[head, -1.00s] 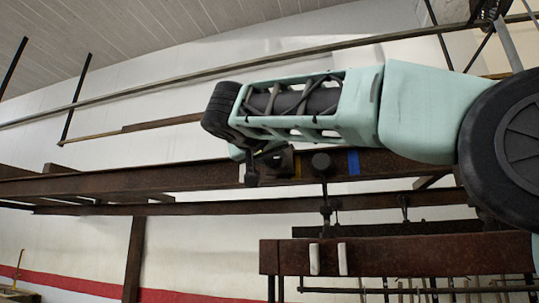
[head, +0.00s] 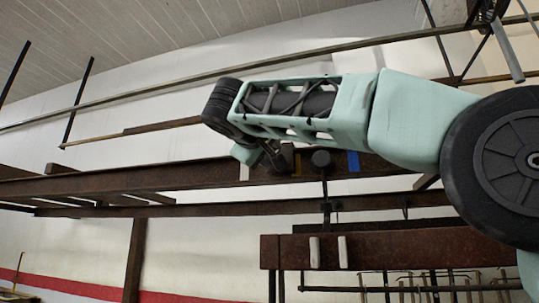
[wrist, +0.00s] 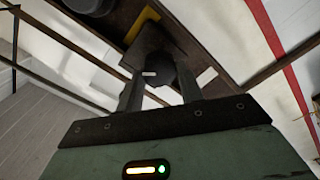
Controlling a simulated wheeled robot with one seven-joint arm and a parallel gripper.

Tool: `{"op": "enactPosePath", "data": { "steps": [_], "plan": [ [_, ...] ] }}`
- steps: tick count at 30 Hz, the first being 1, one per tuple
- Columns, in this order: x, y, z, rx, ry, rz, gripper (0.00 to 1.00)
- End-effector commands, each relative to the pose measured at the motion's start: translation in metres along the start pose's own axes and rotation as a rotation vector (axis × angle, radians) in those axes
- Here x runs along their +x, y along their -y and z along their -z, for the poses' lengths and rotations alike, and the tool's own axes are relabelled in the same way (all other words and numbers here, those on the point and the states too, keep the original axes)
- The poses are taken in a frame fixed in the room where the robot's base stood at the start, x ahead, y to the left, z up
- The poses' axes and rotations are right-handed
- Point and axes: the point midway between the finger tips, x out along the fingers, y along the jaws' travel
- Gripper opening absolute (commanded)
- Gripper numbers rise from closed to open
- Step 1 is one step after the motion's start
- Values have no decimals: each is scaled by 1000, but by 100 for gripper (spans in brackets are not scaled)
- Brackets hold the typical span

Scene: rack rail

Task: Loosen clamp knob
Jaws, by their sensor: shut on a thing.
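The clamp, a dark block (head: 284,158), sits on the brown steel rail (head: 110,180) in the head view. In the wrist view its block (wrist: 152,40) has a dark, faceted knob (wrist: 160,72) with a short white mark. My gripper (wrist: 160,82) has one finger on each side of this knob and is shut on it. In the head view my gripper (head: 272,158) reaches the clamp from the left end of my arm, and the knob itself is mostly hidden there.
A round dark part (head: 322,160) sits on the rail right of the clamp. Yellow (head: 297,163), blue (head: 354,161) and white (head: 244,172) marks are on the rail. A lower brown beam (head: 400,248) with two pale tabs stands at the right. Thin bars cross above my arm.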

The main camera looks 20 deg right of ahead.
Motion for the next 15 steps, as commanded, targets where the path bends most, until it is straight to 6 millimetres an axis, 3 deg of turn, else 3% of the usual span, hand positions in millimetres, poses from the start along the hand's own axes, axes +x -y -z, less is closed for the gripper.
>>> {"op": "enactPosePath", "data": {
  "steps": [15],
  "plan": [
    [0, 3, 1, -493, -2, 1, 14]
  ]
}}
